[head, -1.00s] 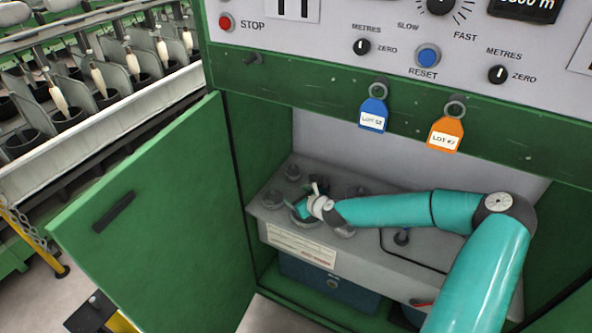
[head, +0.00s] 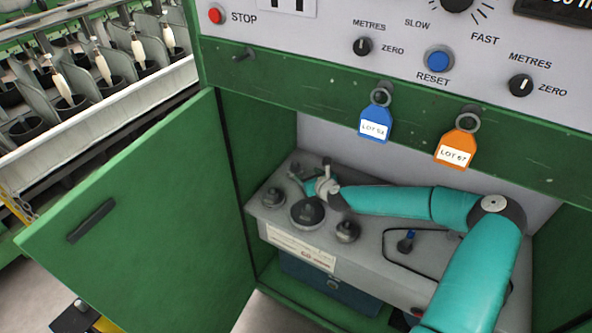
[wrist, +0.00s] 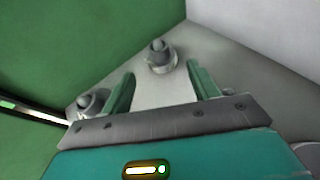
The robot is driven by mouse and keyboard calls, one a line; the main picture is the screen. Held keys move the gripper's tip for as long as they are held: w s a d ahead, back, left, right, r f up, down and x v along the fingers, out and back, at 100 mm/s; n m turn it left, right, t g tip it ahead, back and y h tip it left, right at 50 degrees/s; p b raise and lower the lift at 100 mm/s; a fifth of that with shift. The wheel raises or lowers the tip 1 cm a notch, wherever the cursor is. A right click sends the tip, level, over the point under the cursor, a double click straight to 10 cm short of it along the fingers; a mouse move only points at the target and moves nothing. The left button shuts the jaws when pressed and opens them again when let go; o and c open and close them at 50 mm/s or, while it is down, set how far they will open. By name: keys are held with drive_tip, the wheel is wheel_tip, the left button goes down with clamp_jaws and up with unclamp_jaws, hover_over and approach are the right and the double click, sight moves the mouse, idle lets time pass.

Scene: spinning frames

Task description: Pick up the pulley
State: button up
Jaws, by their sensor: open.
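Several grey pulleys sit on upright pegs on the grey shelf inside the open cabinet; I cannot tell which one the task means. In the head view there is a large front one (head: 308,215), a smaller one on its right (head: 347,232), one at the left (head: 271,198) and a back one (head: 295,171). My gripper (head: 314,178) is open and empty above the back part of the shelf. In the wrist view one pulley (wrist: 160,62) lies ahead, between the lines of my open fingers (wrist: 160,72), and another (wrist: 90,102) is outside the left finger.
The green cabinet door (head: 130,220) stands open at the left. A green rail with a blue tag (head: 376,122) and an orange tag (head: 456,150) hangs above the shelf. The cabinet wall is close behind.

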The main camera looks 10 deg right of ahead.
sight(297, 168)
drive_tip(key=x, duration=0.9)
drive_tip(key=shift+w+a+f, duration=0.15)
drive_tip(key=shift+f, duration=0.1)
drive_tip(key=c, duration=1.1)
